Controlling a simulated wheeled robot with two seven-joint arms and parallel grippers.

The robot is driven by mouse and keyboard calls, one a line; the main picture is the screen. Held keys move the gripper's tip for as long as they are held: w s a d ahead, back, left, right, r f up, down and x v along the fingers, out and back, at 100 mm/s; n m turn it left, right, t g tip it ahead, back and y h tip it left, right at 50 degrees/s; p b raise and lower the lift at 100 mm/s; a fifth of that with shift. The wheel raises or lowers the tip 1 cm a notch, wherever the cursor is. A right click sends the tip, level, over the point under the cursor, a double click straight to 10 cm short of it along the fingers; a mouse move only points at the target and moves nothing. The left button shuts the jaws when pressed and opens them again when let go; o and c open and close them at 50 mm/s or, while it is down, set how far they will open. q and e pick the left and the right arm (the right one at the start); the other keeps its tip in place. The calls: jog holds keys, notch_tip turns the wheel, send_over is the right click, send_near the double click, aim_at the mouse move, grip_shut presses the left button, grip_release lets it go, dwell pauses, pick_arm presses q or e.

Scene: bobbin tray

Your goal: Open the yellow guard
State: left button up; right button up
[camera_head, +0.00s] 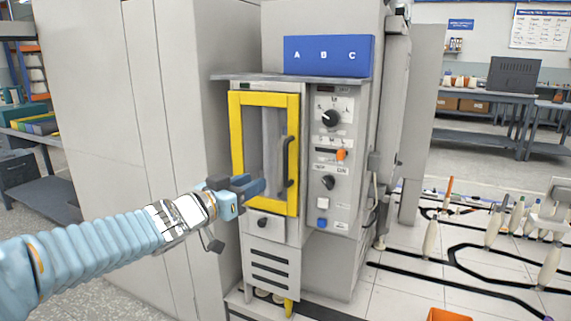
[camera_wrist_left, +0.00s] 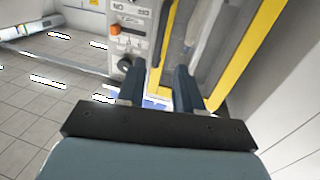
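The yellow guard (camera_head: 293,113) is a yellow-framed door with a clear pane on the front of the grey machine. It looks shut, flush with the machine front. A dark upright handle (camera_head: 289,160) is on its right side. My left gripper (camera_head: 256,187) is in front of the guard's lower left part, left of and a little below the handle. In the left wrist view the gripper's two fingers (camera_wrist_left: 159,88) are apart with nothing clearly between them. The guard's yellow frame (camera_wrist_left: 252,45) also shows there, beyond the fingers. My right gripper is not in view.
Right of the guard is a control panel with a black dial (camera_head: 330,118), an orange knob (camera_head: 341,155) and a blue button (camera_head: 322,222). A blue ABC box (camera_head: 329,56) sits above. An orange bin (camera_head: 448,315) and several bobbins stand on the floor at right.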

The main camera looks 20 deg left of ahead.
aim_at(284, 167)
pick_arm(q)
jog(key=x, duration=1.3)
jog(key=shift+w+d+b, duration=0.1)
jog(key=shift+w+b, duration=0.2)
grip_shut()
